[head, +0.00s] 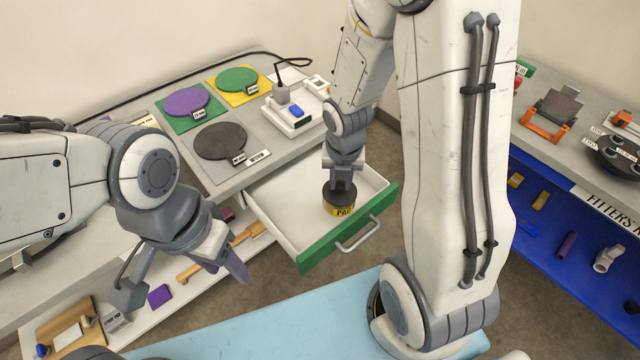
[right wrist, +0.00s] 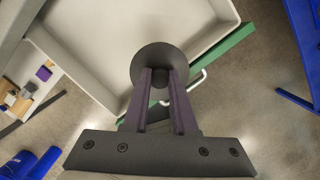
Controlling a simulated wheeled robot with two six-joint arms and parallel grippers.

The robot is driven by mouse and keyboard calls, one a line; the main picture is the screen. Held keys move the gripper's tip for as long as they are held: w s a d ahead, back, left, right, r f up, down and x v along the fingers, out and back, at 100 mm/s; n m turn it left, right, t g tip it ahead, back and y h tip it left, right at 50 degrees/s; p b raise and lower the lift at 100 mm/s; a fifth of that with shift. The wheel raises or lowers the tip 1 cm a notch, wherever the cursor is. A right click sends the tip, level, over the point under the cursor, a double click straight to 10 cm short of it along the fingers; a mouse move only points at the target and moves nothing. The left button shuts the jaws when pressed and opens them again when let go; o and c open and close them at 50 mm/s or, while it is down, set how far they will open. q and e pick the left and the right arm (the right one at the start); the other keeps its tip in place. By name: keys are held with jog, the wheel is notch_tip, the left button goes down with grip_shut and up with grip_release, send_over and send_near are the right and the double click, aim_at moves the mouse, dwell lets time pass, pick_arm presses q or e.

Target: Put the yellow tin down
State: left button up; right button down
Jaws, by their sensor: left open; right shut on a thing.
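The yellow tin (head: 342,211) has a dark lid and a yellow label with dark letters. It is upright in my right gripper (head: 342,184), inside the outline of the open drawer (head: 290,206), close to its green front. I cannot tell whether its base touches the drawer floor. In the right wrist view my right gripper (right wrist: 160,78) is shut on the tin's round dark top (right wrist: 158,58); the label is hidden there. My left gripper (head: 183,281) is open and empty, left of the drawer and above the lower shelf.
The drawer's green front (head: 345,230) has a pale handle (head: 358,236). The worktop holds a purple disc (head: 187,101), a green disc (head: 237,79), a dark disc (head: 220,141) and a white device (head: 290,116). The drawer floor around the tin is clear. A blue-shelved cart (head: 570,220) stands right.

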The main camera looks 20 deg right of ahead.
jog(key=shift+w+a+f+b, duration=0.35)
jog(key=shift+w+f, duration=0.7)
jog(key=shift+f, duration=0.3)
jog(key=shift+w+a+f+b, duration=0.25)
jog(key=shift+w+a+f, duration=0.15)
jog(key=shift+w+f, duration=0.8)
jog(key=shift+w+a+f+b, duration=0.35)
jog(key=shift+w+f, duration=0.5)
jog(key=shift+f, duration=0.65)
jog(key=shift+f, duration=0.15)
jog(key=c, duration=0.7)
grip_release()
